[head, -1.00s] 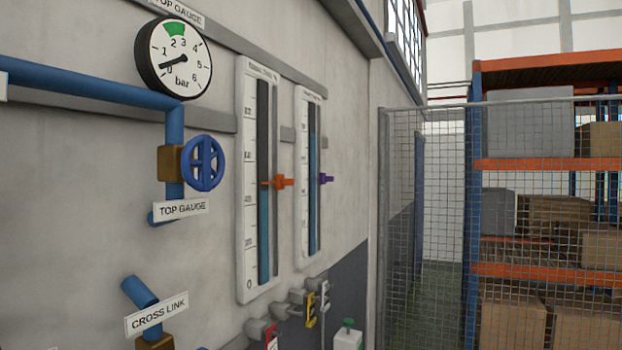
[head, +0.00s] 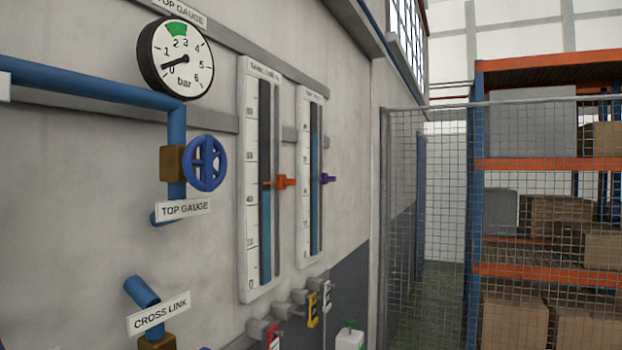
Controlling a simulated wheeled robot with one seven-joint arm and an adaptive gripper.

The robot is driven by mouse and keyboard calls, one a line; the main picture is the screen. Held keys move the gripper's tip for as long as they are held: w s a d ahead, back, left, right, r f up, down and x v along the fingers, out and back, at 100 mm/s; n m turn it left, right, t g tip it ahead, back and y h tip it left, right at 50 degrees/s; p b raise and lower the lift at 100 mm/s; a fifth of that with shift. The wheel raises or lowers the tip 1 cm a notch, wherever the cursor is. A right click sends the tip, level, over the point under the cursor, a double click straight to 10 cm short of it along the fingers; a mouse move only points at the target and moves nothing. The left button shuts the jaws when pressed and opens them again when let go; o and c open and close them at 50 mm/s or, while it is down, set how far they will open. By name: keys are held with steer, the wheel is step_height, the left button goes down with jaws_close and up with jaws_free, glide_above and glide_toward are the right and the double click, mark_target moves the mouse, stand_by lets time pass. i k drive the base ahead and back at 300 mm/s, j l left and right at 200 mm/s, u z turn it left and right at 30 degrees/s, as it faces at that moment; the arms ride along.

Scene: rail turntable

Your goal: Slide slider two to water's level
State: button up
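Two tall white level gauges hang on the wall in the head view. The left gauge (head: 248,210) has an orange slider (head: 284,182), close to the top of its blue water column (head: 265,235). The right gauge (head: 303,225) has a purple slider (head: 328,179). Its blue water column (head: 315,150) reaches well above the purple slider, into the upper part of the tube. The labels above the gauges are too small to read, and no number shows on either slider. My gripper is not in view.
A blue pipe (head: 90,82) with a blue handwheel (head: 205,163) and a round bar gauge (head: 178,60) sits left of the level gauges. Small fittings with tags (head: 313,310) stick out below. A wire mesh fence (head: 430,220) and shelving (head: 545,165) stand at right.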

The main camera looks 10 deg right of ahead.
mark_target(325, 178)
steer(key=i+l+z, duration=0.1)
steer(key=i+l, duration=0.5)
steer(key=i, duration=0.2)
steer(key=i+l+z, duration=0.15)
steer(key=i+l, duration=0.1)
steer(key=i, duration=0.1)
